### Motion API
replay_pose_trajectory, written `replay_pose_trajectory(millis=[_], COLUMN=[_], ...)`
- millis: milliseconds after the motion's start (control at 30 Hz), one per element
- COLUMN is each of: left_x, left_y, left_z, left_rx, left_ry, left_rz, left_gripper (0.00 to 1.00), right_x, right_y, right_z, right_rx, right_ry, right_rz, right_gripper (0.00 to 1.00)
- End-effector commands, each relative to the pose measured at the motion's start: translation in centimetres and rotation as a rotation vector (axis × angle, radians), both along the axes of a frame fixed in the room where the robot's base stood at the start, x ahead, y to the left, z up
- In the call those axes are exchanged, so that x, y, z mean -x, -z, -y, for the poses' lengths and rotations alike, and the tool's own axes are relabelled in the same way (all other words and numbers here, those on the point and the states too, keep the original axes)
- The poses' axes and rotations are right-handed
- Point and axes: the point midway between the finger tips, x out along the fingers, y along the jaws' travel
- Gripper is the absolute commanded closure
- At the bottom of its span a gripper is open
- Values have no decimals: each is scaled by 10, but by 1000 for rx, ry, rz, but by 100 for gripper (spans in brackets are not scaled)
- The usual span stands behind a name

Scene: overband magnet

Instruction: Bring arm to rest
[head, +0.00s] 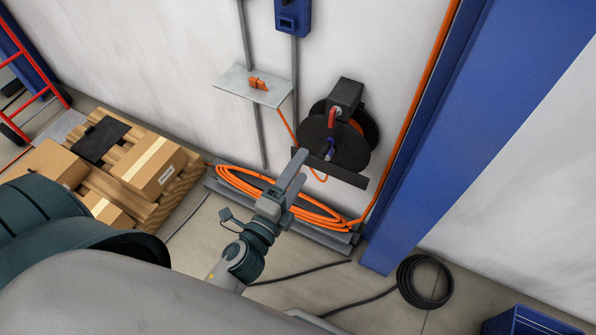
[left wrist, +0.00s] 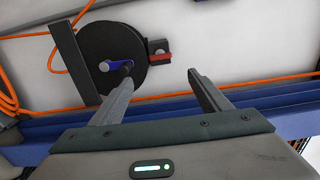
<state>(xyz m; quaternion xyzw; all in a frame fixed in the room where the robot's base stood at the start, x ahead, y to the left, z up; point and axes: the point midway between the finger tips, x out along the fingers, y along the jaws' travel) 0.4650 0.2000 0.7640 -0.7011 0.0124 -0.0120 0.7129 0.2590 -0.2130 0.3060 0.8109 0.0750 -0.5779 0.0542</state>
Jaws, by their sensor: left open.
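My left gripper (head: 292,172) reaches from the bottom of the head view toward the wall, in front of a black cable reel. Its two fingers are apart with nothing between them, as the left wrist view (left wrist: 160,82) also shows. The cable reel (head: 335,145) is mounted on the wall, with a dark box on top, a red handle and a blue knob. In the left wrist view the reel (left wrist: 98,42) lies beyond the left finger, whose tip overlaps the blue and black crank. I cannot tell whether they touch. My right gripper is not in view.
A coiled orange cable (head: 240,183) lies on a grey base below the reel. A small wall shelf (head: 235,86) holds an orange piece. A blue column (head: 440,130) stands right. Pallets with cardboard boxes (head: 150,165) stand left. A black hose coil (head: 424,282) lies on the floor near a blue crate (head: 530,322).

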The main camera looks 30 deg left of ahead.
Motion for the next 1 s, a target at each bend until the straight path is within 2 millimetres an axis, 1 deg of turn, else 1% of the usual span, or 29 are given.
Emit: replay_pose_trajectory(millis=[267,367,467,533,567,667,700,767,800,867,900,967,1000], left_x=[0,0,-1,-2,-2,0,2,8,13,24,32,46,58], left_y=[0,5,18,37,47,91,111,146,170,207,231,266,289], left_z=[0,0,0,1,1,1,2,2,3,3,4,4,5], left_rx=[1,11,50,99,127,244,301,395,462,564,632,730,795], left_ry=[0,0,-2,-5,-9,-27,-39,-64,-86,-126,-158,-211,-252], left_rz=[0,-9,-40,-78,-101,-195,-240,-314,-368,-449,-504,-581,-634], left_gripper=[30,30,30,30,30,30,30,30,30,30,30,30,30], right_x=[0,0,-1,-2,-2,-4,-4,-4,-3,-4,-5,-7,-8], right_y=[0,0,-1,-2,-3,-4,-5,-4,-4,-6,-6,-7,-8], right_z=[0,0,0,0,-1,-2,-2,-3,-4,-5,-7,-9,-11], right_rx=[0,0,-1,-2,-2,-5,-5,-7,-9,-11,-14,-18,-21], right_ry=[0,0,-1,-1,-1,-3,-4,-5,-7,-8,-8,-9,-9], right_rz=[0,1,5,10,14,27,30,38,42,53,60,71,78], right_gripper=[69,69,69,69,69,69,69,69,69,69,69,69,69])
